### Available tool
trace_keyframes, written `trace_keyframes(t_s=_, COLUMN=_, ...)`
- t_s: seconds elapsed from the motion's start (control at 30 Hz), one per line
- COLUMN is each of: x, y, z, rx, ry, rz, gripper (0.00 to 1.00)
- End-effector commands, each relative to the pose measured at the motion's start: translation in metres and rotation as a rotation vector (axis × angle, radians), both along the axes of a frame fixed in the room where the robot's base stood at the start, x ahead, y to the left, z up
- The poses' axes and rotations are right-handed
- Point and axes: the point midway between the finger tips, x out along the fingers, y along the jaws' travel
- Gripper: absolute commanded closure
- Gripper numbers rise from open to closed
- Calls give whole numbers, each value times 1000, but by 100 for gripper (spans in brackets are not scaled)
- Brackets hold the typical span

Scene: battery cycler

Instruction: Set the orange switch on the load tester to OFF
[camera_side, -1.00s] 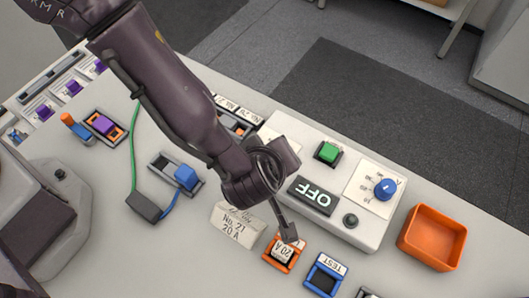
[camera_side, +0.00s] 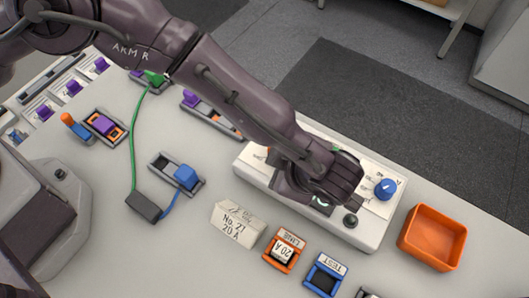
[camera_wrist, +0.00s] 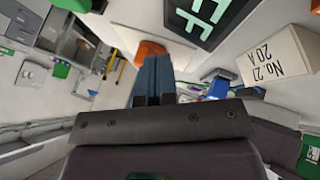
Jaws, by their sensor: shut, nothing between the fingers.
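The load tester (camera_side: 371,235) is a white box with a blue knob (camera_side: 386,189) and a dark knob (camera_side: 350,221). My gripper (camera_wrist: 152,62) is shut and empty, low over the tester and close to the switch. I cannot tell whether it touches. The fingers hide much of the switch, so its position is unclear. The lit display (camera_wrist: 212,18) shows "FF"; its remaining part is cut off.
An orange fuse holder (camera_side: 284,250) and a blue TEST holder (camera_side: 325,275) are nearby. An orange bin (camera_side: 432,237) stands right. A green cable (camera_side: 133,150) runs across the left side.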

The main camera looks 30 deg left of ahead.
Motion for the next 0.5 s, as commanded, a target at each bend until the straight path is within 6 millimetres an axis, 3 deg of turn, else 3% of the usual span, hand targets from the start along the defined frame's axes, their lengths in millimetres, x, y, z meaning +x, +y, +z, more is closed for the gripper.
trace_keyframes(t_s=0.5, x=5, y=0, z=0, rx=2, ry=-1, rz=-5, gripper=100)
